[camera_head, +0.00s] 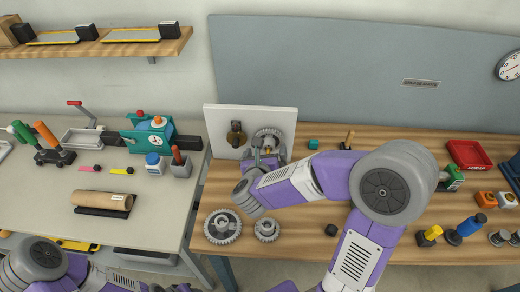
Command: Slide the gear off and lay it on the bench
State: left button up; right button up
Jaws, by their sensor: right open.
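A grey toothed gear (269,134) sits upright against the white panel (228,114) at the back of the wooden bench (330,225). A brass-coloured shaft end shows at its middle. My right gripper (262,157) is open just in front of the gear's lower part and hides some of it. I cannot tell whether the fingers touch the gear. Two more gears lie flat on the bench, a larger one (222,227) and a smaller one (267,229). My left arm shows at the lower left, but its fingers are out of the picture.
A brown knob-like part (236,134) is on the panel left of the gear. A teal block (313,144) and a dark block (331,229) stand on the bench. A red tray (469,155) and several bottles are at the right. Bare wood lies right of the small gear.

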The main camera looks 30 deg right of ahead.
aim_at(268, 147)
jog(key=shift+x, duration=2.8)
jog(key=shift+c, duration=0.5)
jog(key=c, duration=0.7)
jog(key=o, duration=0.6)
jog(key=c, duration=0.5)
jog(key=shift+s+a+b, duration=0.1)
jog(key=shift+b, duration=0.2)
